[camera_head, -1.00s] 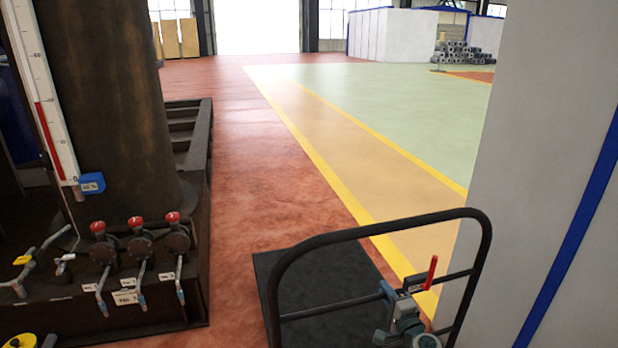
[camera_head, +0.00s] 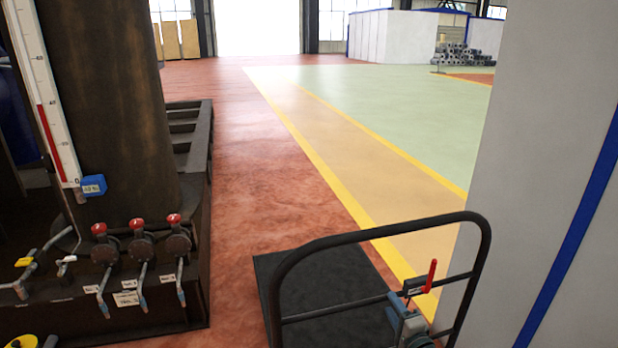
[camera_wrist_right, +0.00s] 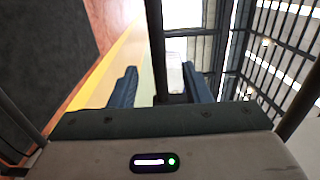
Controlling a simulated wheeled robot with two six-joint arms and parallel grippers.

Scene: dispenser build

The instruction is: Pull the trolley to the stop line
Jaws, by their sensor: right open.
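The trolley has a flat black deck (camera_head: 335,290) and a black tubular handle (camera_head: 370,234) with a lower crossbar. A red lever (camera_head: 431,274) in a dark bracket sits on the crossbar. My right gripper (camera_head: 402,306) is at the crossbar, just below the red lever. In the right wrist view my gripper (camera_wrist_right: 160,75) is open, its two blue fingers on either side of a dark bar (camera_wrist_right: 155,35), with gaps visible. My left gripper is not in view. Yellow floor lines (camera_head: 320,165) run away from me; I cannot tell a stop line.
A dark machine base (camera_head: 195,290) with red-knobbed valves and a gauge (camera_head: 45,110) stands at left. A pale wall panel (camera_head: 530,180) with a blue stripe stands close at right. The red floor (camera_head: 255,170) beyond the trolley is clear. Stacked grey pieces (camera_head: 460,57) lie far back.

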